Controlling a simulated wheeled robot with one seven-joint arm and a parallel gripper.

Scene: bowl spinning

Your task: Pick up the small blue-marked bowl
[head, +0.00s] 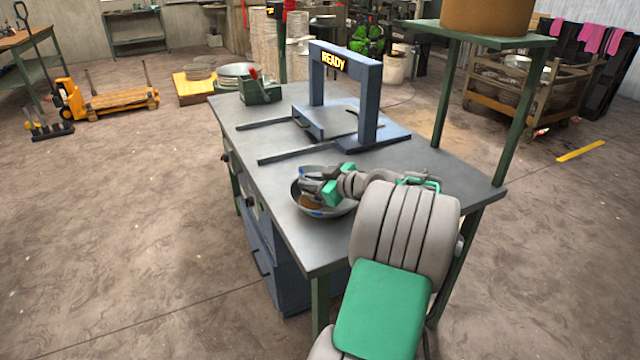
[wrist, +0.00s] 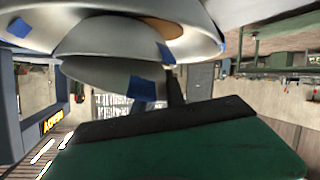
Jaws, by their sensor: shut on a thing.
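In the wrist view, a small grey bowl (wrist: 105,75) with blue marks is close to the camera, in front of a larger pale bowl (wrist: 70,12) that also has blue marks. My gripper (wrist: 172,92) is shut on the small bowl's edge; its fingertips are mostly hidden. In the head view, my gripper (head: 315,188) is over the large bowl (head: 346,208), near the table's front left edge. The small bowl is hard to tell apart there, behind my gripper. I cannot tell whether the two bowls touch.
The grey table (head: 330,245) bears a blue frame (head: 368,105) with a READY sign and rails behind the bowls. A green box (head: 262,92) stands at its far left corner. A green-legged shelf (head: 490,40) rises at the right. Open floor lies left.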

